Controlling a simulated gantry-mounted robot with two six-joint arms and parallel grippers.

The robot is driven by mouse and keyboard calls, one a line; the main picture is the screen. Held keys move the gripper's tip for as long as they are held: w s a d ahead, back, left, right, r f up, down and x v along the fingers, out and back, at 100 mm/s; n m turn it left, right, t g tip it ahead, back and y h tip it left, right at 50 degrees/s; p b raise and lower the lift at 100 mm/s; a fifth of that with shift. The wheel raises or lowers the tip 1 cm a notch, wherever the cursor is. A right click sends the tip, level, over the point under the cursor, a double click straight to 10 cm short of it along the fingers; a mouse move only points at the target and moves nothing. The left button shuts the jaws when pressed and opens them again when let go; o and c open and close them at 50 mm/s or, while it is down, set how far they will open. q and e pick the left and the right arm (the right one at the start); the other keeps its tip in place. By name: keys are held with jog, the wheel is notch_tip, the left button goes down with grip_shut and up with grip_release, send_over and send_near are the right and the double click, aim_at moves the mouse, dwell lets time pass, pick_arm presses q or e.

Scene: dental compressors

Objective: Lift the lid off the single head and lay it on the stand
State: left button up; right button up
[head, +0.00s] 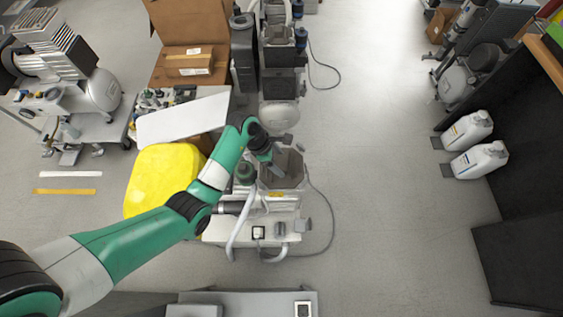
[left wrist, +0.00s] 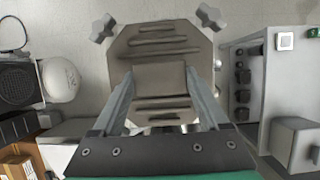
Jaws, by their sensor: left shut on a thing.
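The lid (left wrist: 150,45) is a grey-brown plate with cut corners, ribs and a raised middle block. In the head view, the plate (head: 292,176) lies over the single head of the near compressor. I cannot tell whether a gap separates it from the head. My left gripper (left wrist: 160,82) is shut on the raised block, one finger on each side. It reaches down to the lid in the head view (head: 276,164). Two loose-looking wing knobs (left wrist: 102,28) (left wrist: 209,17) show beyond the lid. The stand cannot be told with certainty. My right gripper is not in view.
A yellow rounded cover (head: 158,178) and a tilted white panel (head: 185,119) are left of the compressor. Another compressor (head: 278,60) stands behind. A pale bench (head: 250,300) lies at the near edge. White jugs (head: 480,160) stand at right; the floor between is clear.

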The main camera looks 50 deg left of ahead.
pick_arm(q)
grip_shut()
